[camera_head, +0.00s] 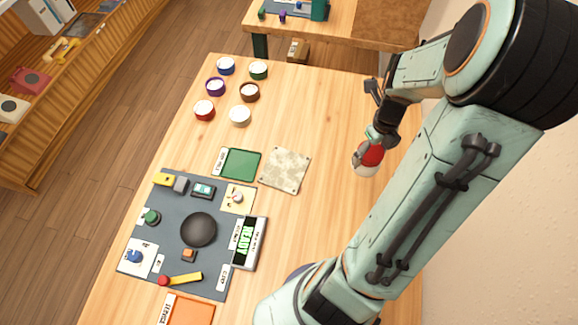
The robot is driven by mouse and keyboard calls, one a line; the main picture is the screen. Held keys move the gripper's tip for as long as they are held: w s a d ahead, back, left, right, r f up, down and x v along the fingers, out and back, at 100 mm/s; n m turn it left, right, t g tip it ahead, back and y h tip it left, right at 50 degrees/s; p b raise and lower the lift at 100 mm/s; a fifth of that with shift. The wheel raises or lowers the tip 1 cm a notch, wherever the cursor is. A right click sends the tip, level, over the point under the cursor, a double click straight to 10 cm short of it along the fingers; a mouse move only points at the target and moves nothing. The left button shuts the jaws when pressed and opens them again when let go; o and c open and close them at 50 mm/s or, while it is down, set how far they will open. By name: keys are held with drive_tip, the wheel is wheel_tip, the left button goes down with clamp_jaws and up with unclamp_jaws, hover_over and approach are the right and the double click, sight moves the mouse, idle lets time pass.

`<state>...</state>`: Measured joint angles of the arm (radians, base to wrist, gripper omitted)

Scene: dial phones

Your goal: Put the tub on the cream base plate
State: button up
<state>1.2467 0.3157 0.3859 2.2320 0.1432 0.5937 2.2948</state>
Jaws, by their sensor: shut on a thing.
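My gripper (376,138) is shut on a rounded red and whitish thing, which I take to be the tub (367,160). It is at the right side of the table, and the gripper partly covers its top. I cannot tell whether it touches the table. The cream base plate (285,170) is a mottled square with small dots at its corners. It lies flat and bare on the table, left of my gripper.
A green tray (241,164) lies just left of the plate. Several round coloured pots (240,115) stand at the far left. Wood between plate and gripper is clear.

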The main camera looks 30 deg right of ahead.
drive_tip(key=w+a+n, duration=0.4)
drive_tip(key=w+a, duration=0.1)
drive_tip(key=w, duration=0.4)
drive_tip(key=n, duration=0.3)
hover_over(285, 169)
wheel_tip(285, 169, down, 9)
drive_tip(key=shift+f, duration=0.25)
drive_tip(key=o, duration=1.2)
drive_tip(key=shift+f, duration=0.15)
